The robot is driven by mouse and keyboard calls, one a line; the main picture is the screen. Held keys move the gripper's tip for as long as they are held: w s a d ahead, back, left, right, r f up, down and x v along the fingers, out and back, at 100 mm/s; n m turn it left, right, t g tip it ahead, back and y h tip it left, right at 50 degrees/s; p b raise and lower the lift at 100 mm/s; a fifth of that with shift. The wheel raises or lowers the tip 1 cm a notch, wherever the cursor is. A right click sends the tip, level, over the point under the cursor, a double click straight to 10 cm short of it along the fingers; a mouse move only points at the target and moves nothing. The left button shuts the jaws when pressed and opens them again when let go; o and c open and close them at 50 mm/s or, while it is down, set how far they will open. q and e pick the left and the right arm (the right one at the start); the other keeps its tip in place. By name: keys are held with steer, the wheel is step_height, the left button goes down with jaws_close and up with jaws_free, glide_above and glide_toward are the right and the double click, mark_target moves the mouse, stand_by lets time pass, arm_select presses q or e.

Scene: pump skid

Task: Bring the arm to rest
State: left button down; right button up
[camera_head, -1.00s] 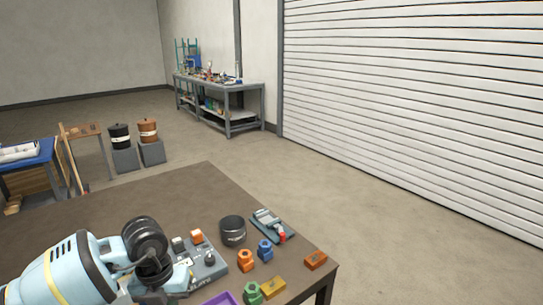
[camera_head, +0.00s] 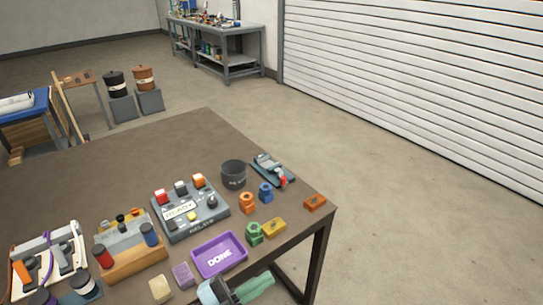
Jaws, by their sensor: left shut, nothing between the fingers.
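My left gripper (camera_head: 262,284) shows at the bottom edge of the head view, in front of the purple tray (camera_head: 219,255) marked DONE. Its pale blue and dark body is cut off by the frame, and its greenish fingers point to the right. The fingers are shut with nothing between them. The gripper is near the table's front edge; its height above the table is hard to tell. The rest of my left arm is out of view. My right gripper is not in view.
The brown table (camera_head: 150,150) holds a grey button box (camera_head: 188,212), a dark cup (camera_head: 233,174), a meter (camera_head: 270,168), a wooden terminal block (camera_head: 130,250) and several coloured nuts and blocks. The far left of the tabletop is clear.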

arm_select(q)
steer(key=s+a+f+n+t+y, duration=0.3)
steer(key=a+f+n+t+y, duration=0.2)
steer(key=a+f+n+y, duration=0.75)
steer(key=s+a+f+n+g+y, duration=0.2)
steer(key=s+f+n+g, duration=0.1)
steer(key=s+f, duration=0.3)
steer(key=s+a+f+n+g+y, duration=0.2)
steer(key=s+a+f+n+g, duration=0.1)
steer(key=s+f, duration=0.4)
steer(key=s, duration=0.2)
steer(key=shift+s+a, duration=0.2)
steer(key=shift+s, duration=0.15)
